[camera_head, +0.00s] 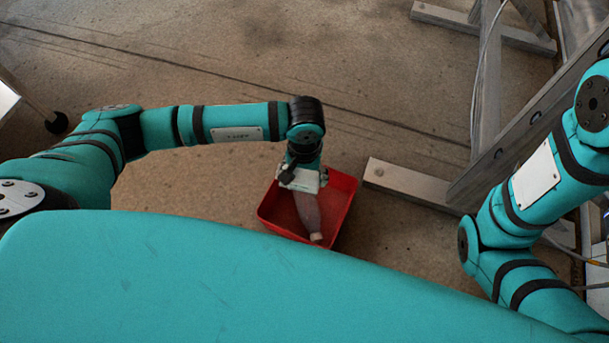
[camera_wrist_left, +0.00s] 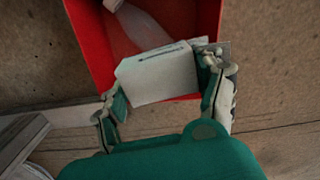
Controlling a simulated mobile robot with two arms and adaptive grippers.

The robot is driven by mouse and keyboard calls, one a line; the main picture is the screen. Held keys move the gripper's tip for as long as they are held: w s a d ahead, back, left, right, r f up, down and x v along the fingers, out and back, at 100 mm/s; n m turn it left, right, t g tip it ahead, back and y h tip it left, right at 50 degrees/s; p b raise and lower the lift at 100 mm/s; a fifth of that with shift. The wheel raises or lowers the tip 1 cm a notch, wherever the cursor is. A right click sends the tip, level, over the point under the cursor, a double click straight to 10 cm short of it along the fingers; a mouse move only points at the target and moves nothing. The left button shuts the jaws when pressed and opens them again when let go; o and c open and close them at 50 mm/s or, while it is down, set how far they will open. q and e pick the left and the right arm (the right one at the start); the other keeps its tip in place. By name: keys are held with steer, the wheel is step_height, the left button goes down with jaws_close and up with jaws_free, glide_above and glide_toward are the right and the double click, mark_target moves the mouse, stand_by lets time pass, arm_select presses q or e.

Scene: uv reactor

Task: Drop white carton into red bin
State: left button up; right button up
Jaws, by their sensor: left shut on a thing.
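The white carton (camera_head: 302,181) is held between the fingers of my left gripper (camera_head: 303,175). In the left wrist view the carton (camera_wrist_left: 158,76) is gripped from both sides by the left gripper (camera_wrist_left: 162,80). The open red bin (camera_head: 343,207) stands on the floor, below the gripper. Its red wall (camera_wrist_left: 92,38) also shows in the left wrist view, with the carton over the bin's near edge in that picture. My right arm is at the right of the head view, but its gripper is out of view.
A translucent bottle (camera_head: 309,213) with a pale cap lies in the bin, partly hidden by the carton. A metal frame (camera_head: 410,183) stands on the floor right of the bin. The concrete floor (camera_head: 220,180) left of the bin is clear.

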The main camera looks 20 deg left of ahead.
mark_target(304, 175)
arm_select(q)
steer(key=shift+f+b, duration=2)
steer(key=shift+f, duration=0.9)
steer(key=o, duration=0.9)
steer(key=shift+r, duration=0.15)
step_height(304, 175, up, 11)
steer(key=shift+r, duration=0.4)
